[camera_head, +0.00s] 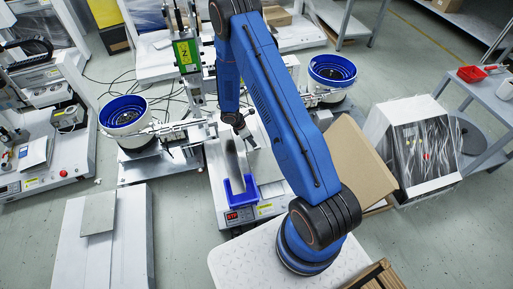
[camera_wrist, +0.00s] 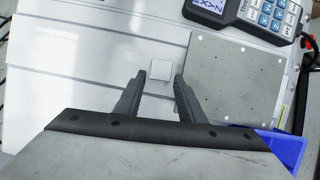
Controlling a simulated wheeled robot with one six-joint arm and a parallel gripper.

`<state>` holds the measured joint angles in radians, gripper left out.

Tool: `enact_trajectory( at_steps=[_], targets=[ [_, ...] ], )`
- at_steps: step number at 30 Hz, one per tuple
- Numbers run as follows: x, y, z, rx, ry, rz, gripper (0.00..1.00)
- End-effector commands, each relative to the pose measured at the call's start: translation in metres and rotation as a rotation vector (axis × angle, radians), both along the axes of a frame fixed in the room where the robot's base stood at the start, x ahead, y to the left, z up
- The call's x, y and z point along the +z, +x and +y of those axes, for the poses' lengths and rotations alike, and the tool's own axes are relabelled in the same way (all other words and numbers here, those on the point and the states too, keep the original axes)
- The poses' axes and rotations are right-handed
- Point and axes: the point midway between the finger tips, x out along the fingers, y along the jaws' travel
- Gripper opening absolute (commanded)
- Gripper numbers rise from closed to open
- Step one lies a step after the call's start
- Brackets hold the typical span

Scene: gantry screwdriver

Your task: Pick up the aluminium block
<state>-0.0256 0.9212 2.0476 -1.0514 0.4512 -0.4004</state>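A small pale square block (camera_wrist: 161,69), which looks like the aluminium block, lies on the light machine surface in the wrist view. My gripper (camera_wrist: 160,78) is open, with one dark finger on each side of the block's near end in the picture. I cannot tell how far above the block the fingertips are, and no contact shows. In the head view my gripper (camera_head: 242,130) is small and points down over the middle machine, and the block is hard to make out there.
A grey plate with holes (camera_wrist: 238,80) lies close to the right finger, beside a blue holder (camera_wrist: 285,146). The blue holder (camera_head: 240,190) also shows in the head view. A keypad device (camera_wrist: 250,14) is at the top right. Blue bowl feeders (camera_head: 124,111) (camera_head: 332,70) flank the machine.

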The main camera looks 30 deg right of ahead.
Motion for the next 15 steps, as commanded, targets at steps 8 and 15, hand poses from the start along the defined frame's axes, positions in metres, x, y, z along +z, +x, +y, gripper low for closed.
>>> enact_trajectory(
  at_steps=[8,15],
  targets=[
    [-0.022,-0.003,-0.009,0.001,0.001,0.002,0.36],
    [-0.047,-0.005,-0.019,0.001,0.000,0.001,0.36]
  ],
)
